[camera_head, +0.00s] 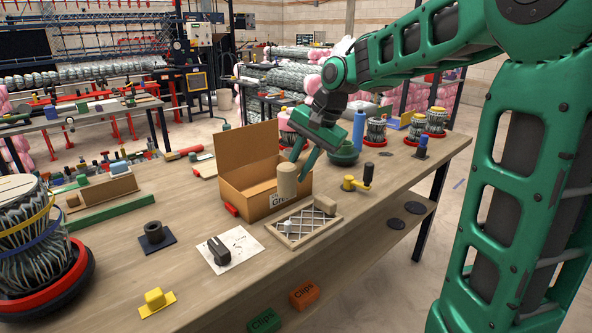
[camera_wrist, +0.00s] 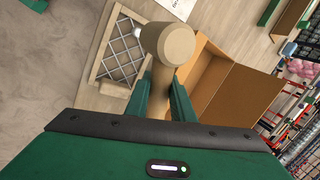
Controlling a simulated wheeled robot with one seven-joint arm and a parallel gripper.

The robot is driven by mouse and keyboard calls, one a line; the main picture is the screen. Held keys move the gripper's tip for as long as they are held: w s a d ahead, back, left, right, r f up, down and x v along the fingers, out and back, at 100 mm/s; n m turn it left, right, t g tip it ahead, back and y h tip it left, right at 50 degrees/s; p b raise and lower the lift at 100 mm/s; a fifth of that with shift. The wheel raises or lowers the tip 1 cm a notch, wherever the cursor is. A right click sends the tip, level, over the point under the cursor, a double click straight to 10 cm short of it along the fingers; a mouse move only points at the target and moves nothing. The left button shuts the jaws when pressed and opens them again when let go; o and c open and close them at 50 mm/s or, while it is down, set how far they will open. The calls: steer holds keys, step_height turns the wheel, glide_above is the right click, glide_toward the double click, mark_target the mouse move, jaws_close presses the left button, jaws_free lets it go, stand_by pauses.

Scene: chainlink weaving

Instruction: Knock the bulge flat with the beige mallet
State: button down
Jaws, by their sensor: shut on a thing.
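My gripper (camera_head: 298,158) is shut on the handle of the beige mallet (camera_head: 287,180), whose round head hangs in front of the cardboard box. In the wrist view the mallet head (camera_wrist: 172,44) is seen beyond the gripper fingers (camera_wrist: 166,92). A wooden-framed panel of wire mesh (camera_head: 315,234) lies on the table below and to the right of the mallet. A small white bulge (camera_head: 289,227) stands up near the panel's left part. In the wrist view the bulge (camera_wrist: 138,33) is just left of the mallet head, which appears apart from it.
An open cardboard box (camera_head: 240,197) stands just behind the mallet. A beige block (camera_head: 325,204) sits at the panel's back right corner. A yellow crank tool (camera_head: 356,183) is to the right. A dark tool on a white sheet (camera_head: 220,252) lies left of the panel.

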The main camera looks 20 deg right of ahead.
steer(key=shift+f, duration=2.6)
step_height(320, 180, down, 4)
steer(key=shift+r, duration=1.25)
steer(key=shift+d+r, duration=0.15)
steer(key=shift+r, duration=2.35)
